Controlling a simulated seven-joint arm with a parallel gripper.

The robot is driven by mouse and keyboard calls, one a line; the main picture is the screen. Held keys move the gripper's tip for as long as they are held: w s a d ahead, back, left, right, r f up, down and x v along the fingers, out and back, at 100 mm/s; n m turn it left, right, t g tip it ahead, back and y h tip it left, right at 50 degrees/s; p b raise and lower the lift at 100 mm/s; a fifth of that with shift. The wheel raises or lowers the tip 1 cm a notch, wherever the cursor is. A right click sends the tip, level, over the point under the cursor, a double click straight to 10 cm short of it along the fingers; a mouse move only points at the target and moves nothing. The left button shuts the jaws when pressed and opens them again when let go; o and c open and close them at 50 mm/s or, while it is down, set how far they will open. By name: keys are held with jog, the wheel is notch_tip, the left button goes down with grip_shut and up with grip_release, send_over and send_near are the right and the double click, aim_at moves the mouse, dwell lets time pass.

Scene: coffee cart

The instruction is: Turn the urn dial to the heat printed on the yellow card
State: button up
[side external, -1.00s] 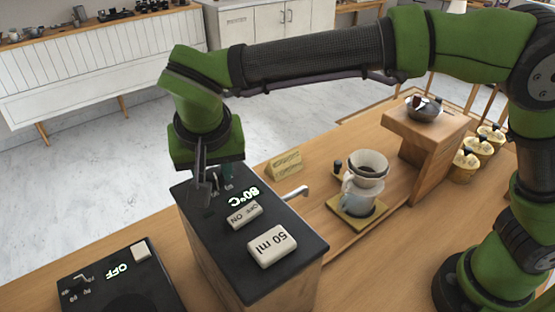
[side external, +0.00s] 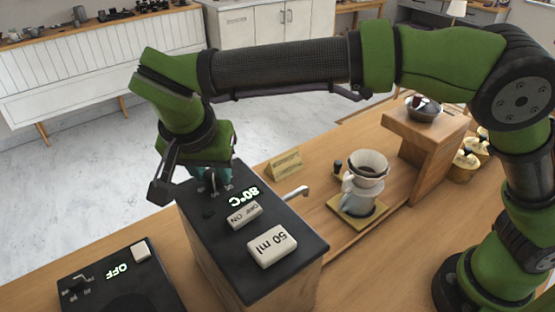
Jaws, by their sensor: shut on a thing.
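The black-topped urn (side external: 290,217) stands in the middle of the wooden counter. Its lit display (side external: 245,195) appears upside down and looks like 80°C. My gripper (side external: 215,178) is low over the urn's far end and shut on the urn dial, which the gripper mostly hides. Small marks show on the urn top beside it. A dark bracket on my gripper sticks out past the urn's left edge. The yellow card (side external: 285,163) stands behind the urn, apart from it; its print is too small to read.
A 50 ml block (side external: 272,246) and an ON/OFF switch (side external: 244,215) sit on the urn top, with a spout (side external: 296,192) at its right. A black unit reading OFF (side external: 120,285) is at front left. A dripper on a carafe (side external: 364,185) stands right.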

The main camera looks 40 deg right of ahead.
jog(key=o, duration=1)
jog(key=shift+o, duration=0.2)
jog(key=v, duration=1.2)
